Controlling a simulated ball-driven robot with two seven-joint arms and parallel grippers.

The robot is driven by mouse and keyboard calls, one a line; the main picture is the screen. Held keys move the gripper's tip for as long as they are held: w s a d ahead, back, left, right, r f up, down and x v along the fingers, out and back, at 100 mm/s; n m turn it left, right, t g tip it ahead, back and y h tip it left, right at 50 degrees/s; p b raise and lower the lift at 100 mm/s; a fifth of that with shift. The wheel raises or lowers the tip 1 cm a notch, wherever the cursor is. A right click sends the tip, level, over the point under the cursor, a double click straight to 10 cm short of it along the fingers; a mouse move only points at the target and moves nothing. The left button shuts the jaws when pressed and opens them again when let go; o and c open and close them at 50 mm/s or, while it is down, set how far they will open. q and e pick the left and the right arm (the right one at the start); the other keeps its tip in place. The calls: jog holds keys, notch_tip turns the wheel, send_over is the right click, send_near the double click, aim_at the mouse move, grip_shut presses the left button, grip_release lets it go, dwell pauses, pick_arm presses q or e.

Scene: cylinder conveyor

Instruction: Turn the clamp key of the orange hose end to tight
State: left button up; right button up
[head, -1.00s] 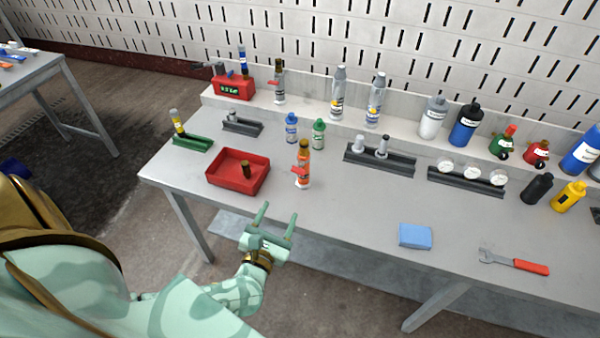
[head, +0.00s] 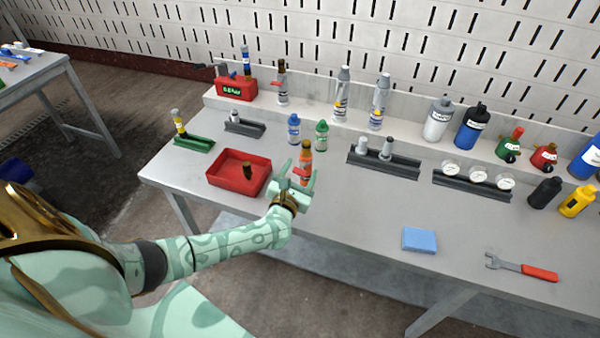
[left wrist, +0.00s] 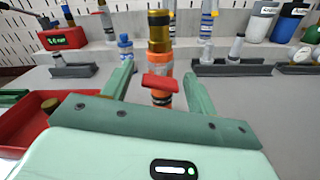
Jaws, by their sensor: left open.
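The orange hose end (head: 306,160) stands upright on the table, with a dark brass top. Its red clamp key (left wrist: 159,82) sticks out at the side facing my left gripper in the left wrist view. In the head view the lower part of the hose end is partly hidden by my gripper. My left gripper (head: 296,168) is open, its two fingers pointing at the hose end. In the left wrist view the fingers (left wrist: 155,84) stand to the left and right of the hose end and key, apart from both. My right gripper does not show.
A red tray (head: 226,188) holding a brass piece stands left of the hose end. Blue (head: 293,128) and green (head: 321,135) bottles stand just behind it. A dark rack (head: 400,165) is behind right. The table between the blue sponge (head: 420,239) and the gripper is clear.

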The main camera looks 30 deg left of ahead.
pick_arm(q)
jog(key=c, duration=1)
